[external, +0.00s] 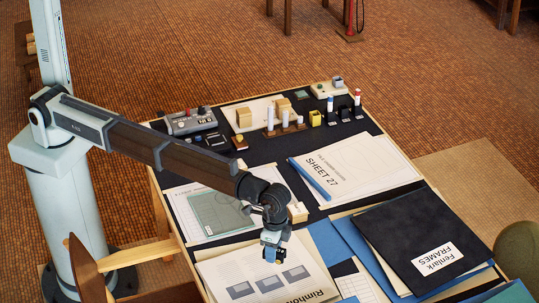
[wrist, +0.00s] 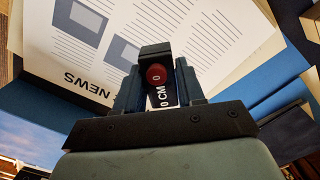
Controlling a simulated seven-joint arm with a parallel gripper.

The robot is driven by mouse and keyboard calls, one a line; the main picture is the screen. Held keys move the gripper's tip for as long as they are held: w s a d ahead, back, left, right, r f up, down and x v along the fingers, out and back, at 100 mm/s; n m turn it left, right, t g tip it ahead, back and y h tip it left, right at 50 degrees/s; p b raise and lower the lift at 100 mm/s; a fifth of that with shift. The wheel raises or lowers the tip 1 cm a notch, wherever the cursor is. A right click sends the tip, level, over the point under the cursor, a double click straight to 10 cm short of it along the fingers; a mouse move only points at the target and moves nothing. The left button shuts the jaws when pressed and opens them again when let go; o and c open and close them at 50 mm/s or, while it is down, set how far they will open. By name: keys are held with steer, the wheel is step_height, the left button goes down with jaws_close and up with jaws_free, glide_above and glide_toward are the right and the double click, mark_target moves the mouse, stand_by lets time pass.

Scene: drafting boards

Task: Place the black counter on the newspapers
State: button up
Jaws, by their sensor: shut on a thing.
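My gripper (external: 272,254) hangs over the newspapers (external: 235,272) at the front of the table. In the wrist view, my gripper (wrist: 157,78) is shut on the black counter (wrist: 161,97), a small dark block with a red round knob and white lettering. The fingers cover its sides. The newspapers (wrist: 190,22) lie below and beyond it in the wrist view, white sheets with text columns, grey pictures and the word NEWS. The counter appears held above the sheets; the exact gap is hard to tell.
A dark folder labelled Fenlark Frames (external: 410,235) lies on blue folders to the right. Sheet 27 (external: 350,165) with a blue bar lies behind. A grey device (external: 190,121), wooden blocks and several small upright items line the back. A wooden chair (external: 85,270) stands at front left.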

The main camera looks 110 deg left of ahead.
mark_target(273, 271)
steer(key=shift+f, duration=2.65)
steer(key=shift+f, duration=0.45)
jaws_close()
steer(key=o, duration=1.1)
jaws_free()
steer(key=shift+o, duration=0.3)
step_height(273, 271, up, 13)
steer(key=shift+w, duration=0.15)
